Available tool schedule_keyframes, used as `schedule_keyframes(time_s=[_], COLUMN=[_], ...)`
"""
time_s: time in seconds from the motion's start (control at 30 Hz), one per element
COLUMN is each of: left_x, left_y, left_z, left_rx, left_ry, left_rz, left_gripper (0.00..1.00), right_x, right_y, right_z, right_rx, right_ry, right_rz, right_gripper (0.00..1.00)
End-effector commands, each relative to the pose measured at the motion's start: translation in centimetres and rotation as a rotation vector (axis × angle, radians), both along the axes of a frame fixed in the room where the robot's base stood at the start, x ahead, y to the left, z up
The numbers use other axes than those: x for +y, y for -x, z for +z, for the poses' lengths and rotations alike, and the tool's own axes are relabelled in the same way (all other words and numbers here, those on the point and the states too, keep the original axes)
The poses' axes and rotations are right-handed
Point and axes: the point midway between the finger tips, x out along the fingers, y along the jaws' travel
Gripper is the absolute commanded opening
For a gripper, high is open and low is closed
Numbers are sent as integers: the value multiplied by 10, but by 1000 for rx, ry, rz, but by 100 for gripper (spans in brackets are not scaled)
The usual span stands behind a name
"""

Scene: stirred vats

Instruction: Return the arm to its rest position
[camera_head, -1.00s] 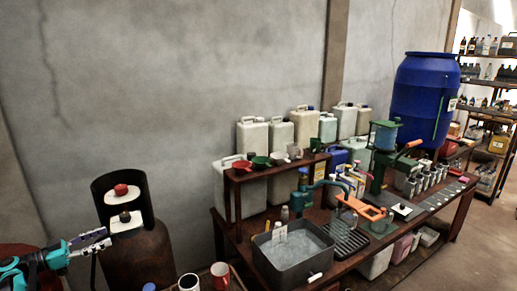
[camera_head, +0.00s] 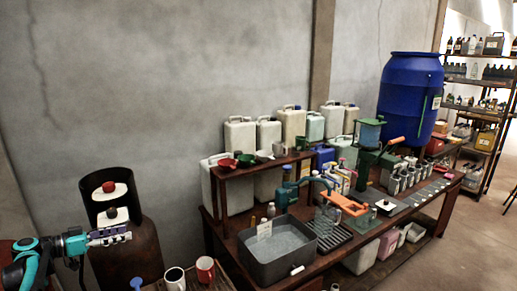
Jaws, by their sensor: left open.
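My left arm comes in at the lower left. Its gripper (camera_head: 110,236), dark with pale grey fingers, is open and appears empty. It points right, in front of the dark brown gas cylinder (camera_head: 130,262) in the picture, just below the red and white parts at the cylinder's top. I cannot tell whether it touches the cylinder. Teal arm joints show behind the gripper. My right gripper is not in view.
A white mug (camera_head: 174,279) and a red mug (camera_head: 205,270) stand at the bottom. A long bench holds a grey basin (camera_head: 255,269), a small shelf with red and green bowls, and pale canisters (camera_head: 238,134). A blue barrel (camera_head: 410,95) stands at the back right.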

Motion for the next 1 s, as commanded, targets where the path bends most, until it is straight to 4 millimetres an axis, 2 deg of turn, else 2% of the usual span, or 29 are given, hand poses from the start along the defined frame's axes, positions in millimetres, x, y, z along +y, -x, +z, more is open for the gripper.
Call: schedule_keyframes(time_s=[0.03,0.17,0.27,0.4,0.47,0.6,0.8,1.0], left_x=[-16,-58,-101,-164,-188,-231,-268,-279], left_y=[0,5,18,52,71,123,205,277], left_z=[4,9,13,10,7,-5,-32,-67], left_rx=[38,162,284,458,520,632,704,682], left_ry=[-6,-30,-62,-132,-166,-250,-368,-460], left_rz=[0,17,44,111,147,245,405,560], left_gripper=[55,55,55,55,55,55,55,55], right_x=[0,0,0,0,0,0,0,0], right_y=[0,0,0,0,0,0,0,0], right_z=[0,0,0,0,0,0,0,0], right_rx=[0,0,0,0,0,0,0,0], right_ry=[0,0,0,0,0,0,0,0], right_rz=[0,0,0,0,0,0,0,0], right_gripper=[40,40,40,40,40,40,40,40])
